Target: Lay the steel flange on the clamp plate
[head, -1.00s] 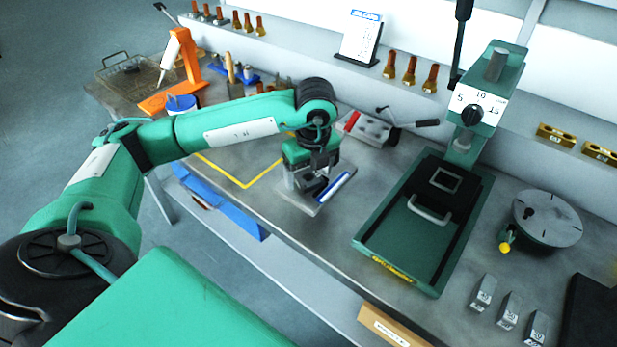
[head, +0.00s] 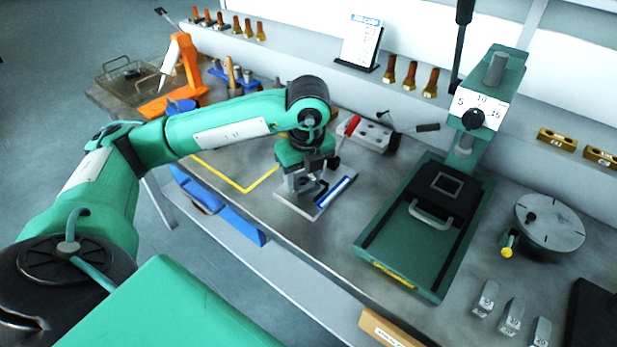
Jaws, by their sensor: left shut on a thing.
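My left gripper (head: 303,178) is at the end of the green arm, pointing down over a small flat steel plate with a blue bar (head: 335,191) near the front of the bench. The gripper is shut on a grey metal piece, which I take to be the steel flange; the fingers and the plate's clutter hide its outline. I cannot tell whether the piece touches the plate, or for certain that this plate is the clamp plate. My right gripper is not in view.
A grey block with a red handle (head: 352,125) and a black-handled lever stands behind the gripper. A green press (head: 410,255) is to the right, then a round disc (head: 549,222) and small weights (head: 512,317). A yellow-marked area (head: 247,188) lies left of the gripper.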

